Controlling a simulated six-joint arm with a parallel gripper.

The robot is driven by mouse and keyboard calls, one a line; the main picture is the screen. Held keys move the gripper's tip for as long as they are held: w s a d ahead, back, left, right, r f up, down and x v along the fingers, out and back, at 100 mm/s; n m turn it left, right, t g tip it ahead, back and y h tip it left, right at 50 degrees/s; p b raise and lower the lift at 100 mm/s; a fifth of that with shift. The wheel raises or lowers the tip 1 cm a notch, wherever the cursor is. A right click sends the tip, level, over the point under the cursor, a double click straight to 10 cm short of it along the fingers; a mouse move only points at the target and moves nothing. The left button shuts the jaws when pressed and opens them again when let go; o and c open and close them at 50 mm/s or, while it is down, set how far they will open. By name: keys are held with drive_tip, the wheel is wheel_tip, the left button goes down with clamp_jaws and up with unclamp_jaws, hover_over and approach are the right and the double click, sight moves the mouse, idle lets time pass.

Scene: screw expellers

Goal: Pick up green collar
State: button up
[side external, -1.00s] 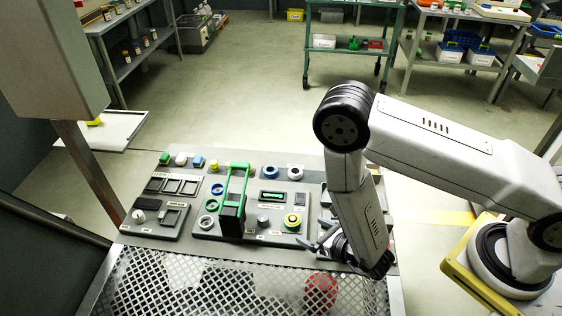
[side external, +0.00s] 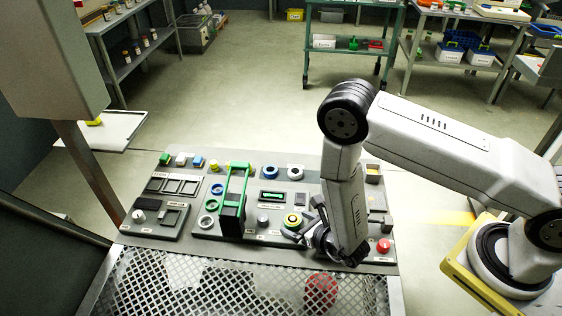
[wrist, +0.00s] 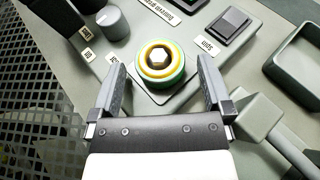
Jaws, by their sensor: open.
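In the wrist view a round green collar (wrist: 161,81) shows as a green band below a yellow ring (wrist: 160,50), around a dark hexagonal centre on a raised plate. The same round part, yellow on top, shows in the side view (side external: 292,220). My gripper (wrist: 162,63) is open, with one finger on each side of the part and nothing held. I cannot tell the height of the fingertips above it. In the side view my gripper (side external: 305,230) is beside the part, partly hidden by my arm.
A green handle-like frame (side external: 236,180) stands upright left of the part. Several rings, including a green ring (side external: 211,205), lie farther left. A grey knob (wrist: 112,22) and a dark rocker switch (wrist: 234,22) flank the part. A red button (side external: 383,246) is at right.

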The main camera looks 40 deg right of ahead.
sight(298, 224)
idle(0.4)
clamp_jaws()
drive_tip(key=shift+r, duration=0.1)
drive_tip(key=shift+r, duration=4.85)
drive_tip(key=shift+r, duration=0.1)
